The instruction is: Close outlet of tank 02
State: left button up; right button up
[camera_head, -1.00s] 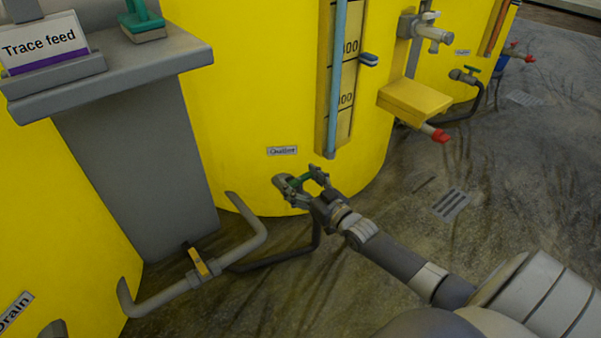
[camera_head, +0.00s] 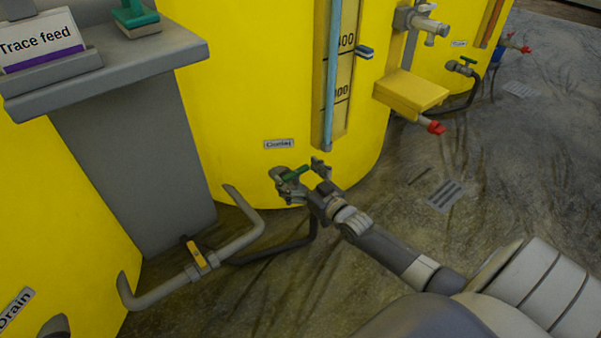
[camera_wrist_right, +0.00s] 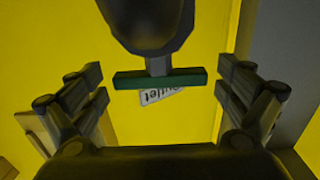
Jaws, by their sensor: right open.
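The outlet valve's green handle (camera_head: 296,173) is low on the middle yellow tank (camera_head: 250,100), below a small "Outlet" label (camera_head: 279,144). No tank number is readable. My right gripper (camera_head: 300,169) is open at the handle. In the right wrist view, the green handle (camera_wrist_right: 160,79) lies crosswise between the fingers of the right gripper (camera_wrist_right: 158,88), with a gap visible toward each side. The dark valve body (camera_wrist_right: 148,22) is above it, and the upside-down label (camera_wrist_right: 163,95) is partly hidden behind the handle. My left gripper is not in view.
A grey pipe with a yellow-handled valve (camera_head: 196,252) runs low at the left, beside a grey pedestal with a shelf (camera_head: 110,68). A yellow box (camera_head: 411,90) and red-tipped fitting (camera_head: 432,126) stick out at right. Floor near the grate (camera_head: 445,195) is clear.

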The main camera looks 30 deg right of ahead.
jog(key=s, duration=1.2)
jog(key=shift+d, duration=0.35)
